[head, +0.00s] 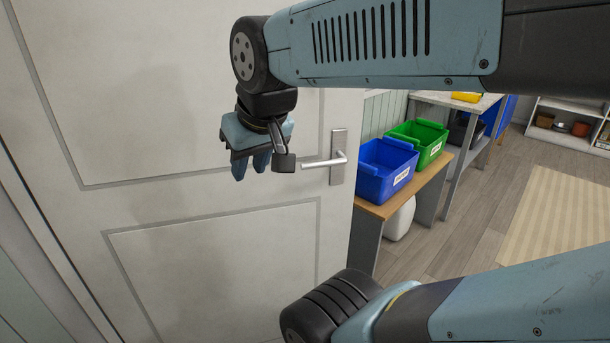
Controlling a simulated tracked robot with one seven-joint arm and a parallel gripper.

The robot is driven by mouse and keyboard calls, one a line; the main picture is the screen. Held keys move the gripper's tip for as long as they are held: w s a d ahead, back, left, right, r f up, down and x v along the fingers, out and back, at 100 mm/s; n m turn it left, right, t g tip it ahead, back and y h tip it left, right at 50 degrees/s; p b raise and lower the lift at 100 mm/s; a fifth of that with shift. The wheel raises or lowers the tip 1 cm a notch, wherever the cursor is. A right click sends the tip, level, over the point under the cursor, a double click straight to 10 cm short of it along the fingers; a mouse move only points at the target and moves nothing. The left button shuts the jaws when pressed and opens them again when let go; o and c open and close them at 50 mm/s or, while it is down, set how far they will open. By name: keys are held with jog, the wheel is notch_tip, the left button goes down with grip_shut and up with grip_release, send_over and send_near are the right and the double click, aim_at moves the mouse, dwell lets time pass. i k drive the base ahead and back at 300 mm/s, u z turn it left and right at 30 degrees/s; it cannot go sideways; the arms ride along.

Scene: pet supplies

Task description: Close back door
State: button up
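The white panelled door (200,215) fills the left and middle of the head view. Its free edge is on the right, and the room shows past it, so the door stands open. A silver lever handle (328,161) on an upright plate sits near that edge. My gripper (252,170) points down in front of the door, left of the handle. I see nothing held. Whether the gripper touches the door is unclear.
Past the door edge, a blue bin (375,182) and a green bin (428,136) stand on a wooden bench (425,185). A white container (400,220) is below. A striped rug (555,215) lies on the wooden floor. A white shelf (562,106) stands at the back right.

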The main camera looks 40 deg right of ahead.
aim_at(112, 112)
jog(key=z, duration=0.15)
jog(key=k, duration=0.85)
jog(key=u, duration=0.25)
